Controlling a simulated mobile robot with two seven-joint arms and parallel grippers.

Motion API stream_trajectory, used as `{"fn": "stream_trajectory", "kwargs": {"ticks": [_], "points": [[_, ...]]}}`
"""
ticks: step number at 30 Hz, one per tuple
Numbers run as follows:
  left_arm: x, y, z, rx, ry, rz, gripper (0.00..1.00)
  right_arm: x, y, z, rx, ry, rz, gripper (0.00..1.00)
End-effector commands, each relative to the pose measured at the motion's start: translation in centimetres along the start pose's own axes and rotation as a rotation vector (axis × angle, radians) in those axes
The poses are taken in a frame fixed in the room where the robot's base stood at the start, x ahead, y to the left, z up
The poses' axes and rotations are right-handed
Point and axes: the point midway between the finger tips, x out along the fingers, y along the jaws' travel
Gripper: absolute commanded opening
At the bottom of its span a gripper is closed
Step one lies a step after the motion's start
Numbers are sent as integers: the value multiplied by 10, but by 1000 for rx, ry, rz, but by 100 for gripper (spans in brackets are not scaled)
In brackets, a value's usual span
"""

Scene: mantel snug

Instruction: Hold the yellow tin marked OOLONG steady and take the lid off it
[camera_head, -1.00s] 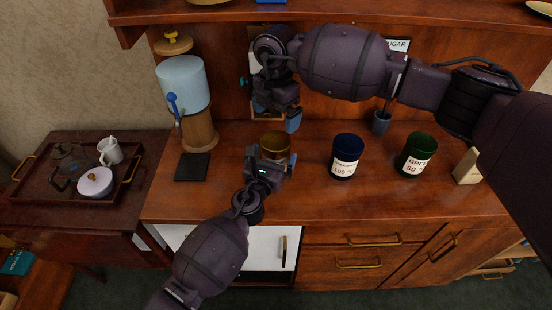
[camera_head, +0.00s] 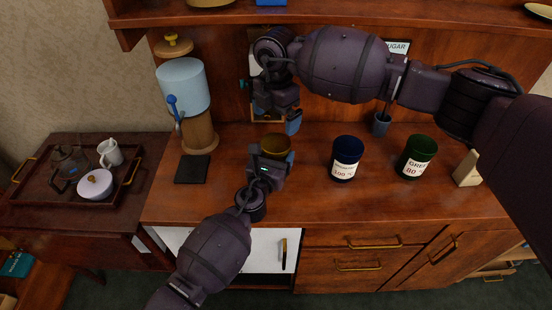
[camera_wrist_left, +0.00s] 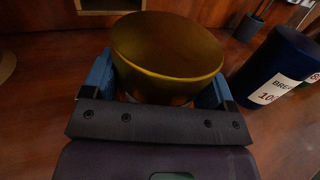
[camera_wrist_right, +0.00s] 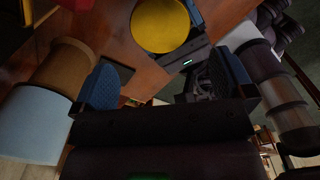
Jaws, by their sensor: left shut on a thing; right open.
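The yellow tin (camera_head: 276,144) stands on the wooden counter, its golden round top facing up. Its label is not visible. My left gripper (camera_head: 270,158) is shut around the tin's sides from the front. In the left wrist view the tin (camera_wrist_left: 168,50) sits between the two blue fingers, its lid on. My right gripper (camera_head: 278,122) is open and empty, above and behind the tin. In the right wrist view the tin's yellow top (camera_wrist_right: 160,24) lies beyond the open blue fingers (camera_wrist_right: 158,88), apart from them.
A navy tin (camera_head: 346,158) and a green tin (camera_head: 416,156) stand to the right. A blue-topped dispenser (camera_head: 186,95) and a black mat (camera_head: 192,169) are to the left. A grey cup (camera_head: 381,123) stands at the back. A tray (camera_head: 128,184) with pots is on the lower side table.

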Motion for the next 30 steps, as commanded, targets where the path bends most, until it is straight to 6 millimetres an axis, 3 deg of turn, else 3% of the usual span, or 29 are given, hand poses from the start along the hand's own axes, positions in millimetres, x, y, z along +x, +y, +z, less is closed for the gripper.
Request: {"fn": "stream_trajectory", "kwargs": {"ticks": [7, 10, 14, 30], "points": [[0, 0, 0, 0, 0, 0, 37, -36, 0, 2, 55, -1, 2, 100], [0, 0, 0, 0, 0, 0, 37, -39, 0, 2, 69, 1, 0, 100], [0, 0, 0, 0, 0, 0, 37, -26, -1, 2, 69, 1, -2, 100], [0, 0, 0, 0, 0, 0, 37, 56, -1, 2, 68, 1, -2, 100]]}}
